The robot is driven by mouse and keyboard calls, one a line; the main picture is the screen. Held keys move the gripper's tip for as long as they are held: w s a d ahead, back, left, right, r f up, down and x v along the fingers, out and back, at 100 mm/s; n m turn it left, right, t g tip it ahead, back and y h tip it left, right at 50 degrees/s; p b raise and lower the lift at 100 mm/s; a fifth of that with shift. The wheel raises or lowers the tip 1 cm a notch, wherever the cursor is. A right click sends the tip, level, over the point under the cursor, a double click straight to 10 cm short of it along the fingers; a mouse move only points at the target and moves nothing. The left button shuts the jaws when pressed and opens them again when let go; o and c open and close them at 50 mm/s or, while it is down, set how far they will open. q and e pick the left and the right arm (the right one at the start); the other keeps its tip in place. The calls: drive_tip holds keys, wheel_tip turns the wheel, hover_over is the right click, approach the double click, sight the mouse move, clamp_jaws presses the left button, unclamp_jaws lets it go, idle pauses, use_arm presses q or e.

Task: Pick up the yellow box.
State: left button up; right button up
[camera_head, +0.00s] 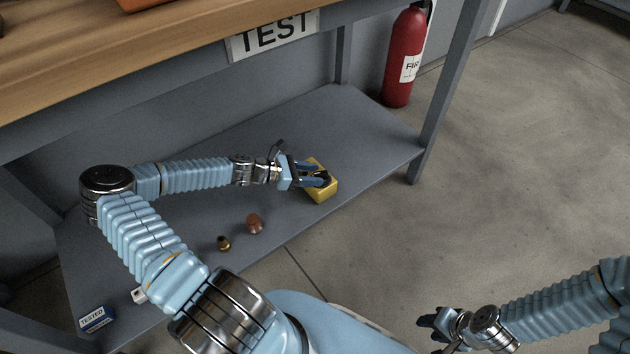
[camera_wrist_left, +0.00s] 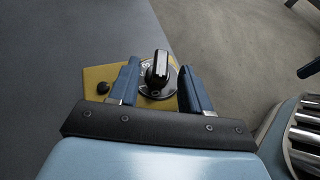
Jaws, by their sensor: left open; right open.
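The yellow box (camera_head: 324,191) sits on the grey lower shelf near its front edge, towards the right. In the left wrist view the yellow box (camera_wrist_left: 97,78) shows a black knob on a round silver dial and a small black button on its face. My left gripper (camera_head: 322,179) is at the box, its open fingers over the face, one on each side of the knob (camera_wrist_left: 160,68). I cannot tell whether the fingers touch it. My right gripper (camera_head: 428,322) is open, away from the shelf above the floor at the lower right.
The lower shelf (camera_head: 365,125) also holds a brown rounded object (camera_head: 254,223), a small brass object (camera_head: 223,242) and a blue-white "TESTED" box (camera_head: 96,318). The wooden tabletop (camera_head: 180,50) overhangs it. A table leg (camera_head: 447,95) and a red fire extinguisher (camera_head: 404,58) stand at the right.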

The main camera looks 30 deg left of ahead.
use_arm(q)
drive_tip(key=shift+x, duration=1.05)
drive_tip(key=shift+c, duration=0.5)
clamp_jaws()
